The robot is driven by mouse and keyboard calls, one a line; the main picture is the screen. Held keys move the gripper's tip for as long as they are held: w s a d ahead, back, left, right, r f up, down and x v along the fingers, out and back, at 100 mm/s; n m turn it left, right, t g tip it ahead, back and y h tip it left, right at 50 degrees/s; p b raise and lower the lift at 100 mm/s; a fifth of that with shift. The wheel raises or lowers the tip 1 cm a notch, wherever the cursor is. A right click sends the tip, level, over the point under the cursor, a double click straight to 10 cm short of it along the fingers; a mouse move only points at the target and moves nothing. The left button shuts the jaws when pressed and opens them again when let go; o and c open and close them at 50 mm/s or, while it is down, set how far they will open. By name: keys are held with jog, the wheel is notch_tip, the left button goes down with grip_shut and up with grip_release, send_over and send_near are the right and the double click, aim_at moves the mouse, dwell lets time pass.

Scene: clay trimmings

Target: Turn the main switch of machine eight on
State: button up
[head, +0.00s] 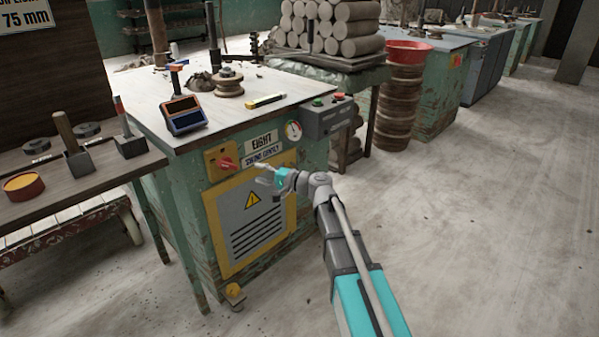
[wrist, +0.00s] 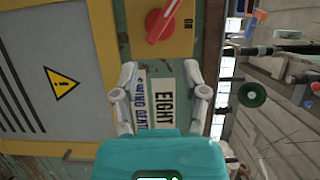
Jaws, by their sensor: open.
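Machine eight is a worn green cabinet (head: 178,190) with an "EIGHT" plate (head: 262,141) on its front. Its main switch is a red knob (head: 226,163) on a yellow plate (head: 214,155), left of the name plate. In the wrist view the red knob (wrist: 163,22) sits at the top edge with its handle slanted, partly cut off, and "ON" (wrist: 188,23) is printed beside it. My gripper (head: 259,168) is open and empty in front of the cabinet, right of the knob and apart from it. In the wrist view its fingers (wrist: 164,78) frame the name plates.
A yellow panel (head: 250,222) with a warning triangle lies below the switch. A gauge (head: 293,131) and a grey button box (head: 326,117) sit to the right. Tools lie on the white top (head: 190,105). A wooden bench (head: 80,190) stands left. The floor at right is clear.

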jog(key=s+d+r+n+g+h+p, duration=0.2)
jog(key=s+p, duration=0.5)
jog(key=p, duration=0.5)
jog(key=s+d+r+n+g+h+p, duration=0.2)
jog(key=s+d+r+g+h+p, duration=0.2)
jog(key=p, duration=0.9)
jog(key=shift+s+d+r+n+h, duration=0.4)
jog(key=shift+s+d+r+h, duration=1.2)
jog(key=shift+s+d+r, duration=0.55)
jog(key=shift+f, duration=0.1)
